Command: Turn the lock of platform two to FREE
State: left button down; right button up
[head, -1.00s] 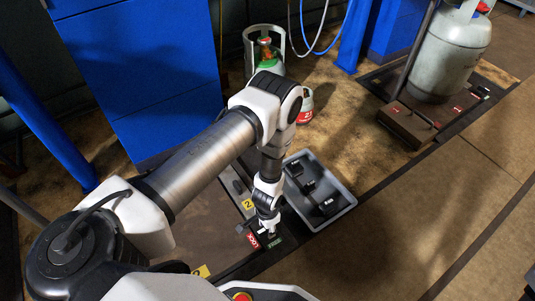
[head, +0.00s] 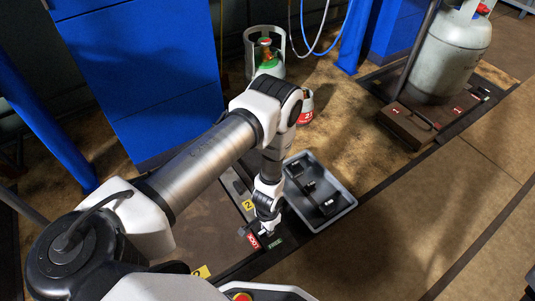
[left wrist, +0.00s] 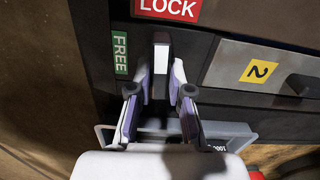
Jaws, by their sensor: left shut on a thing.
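Platform two carries a yellow "2" plate (left wrist: 259,70), also seen in the head view (head: 248,205). At its edge are a red LOCK label (left wrist: 168,9) and a green FREE label (left wrist: 121,52); in the head view they are the red label (head: 253,241) and the green label (head: 275,243). The lock's dark lever with a pale end (left wrist: 161,42) stands between my left fingertips, right of FREE and below LOCK in the wrist view. My left gripper (head: 266,230) is shut on this lever. Its fingers hide the lever's base. My right gripper is out of view.
A grey bin (head: 336,212) with dark blocks stands just right of the gripper. Gas cylinders (head: 267,55) stand behind, near a blue cabinet (head: 140,70). Another platform with a large cylinder (head: 450,50) is at upper right. The floor at lower right is clear.

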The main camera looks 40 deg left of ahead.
pick_arm(q)
jog(key=n+p, duration=0.1)
jog(key=n, duration=0.2)
jog(key=shift+r+n, duration=0.1)
jog(key=shift+n, duration=0.3)
jog(key=n+p, duration=0.1)
jog(key=n, duration=0.2)
jog(key=shift+n, duration=0.4)
jog(key=n, duration=0.9)
jog(key=shift+n, duration=0.3)
jog(key=c, duration=1.1)
grip_release()
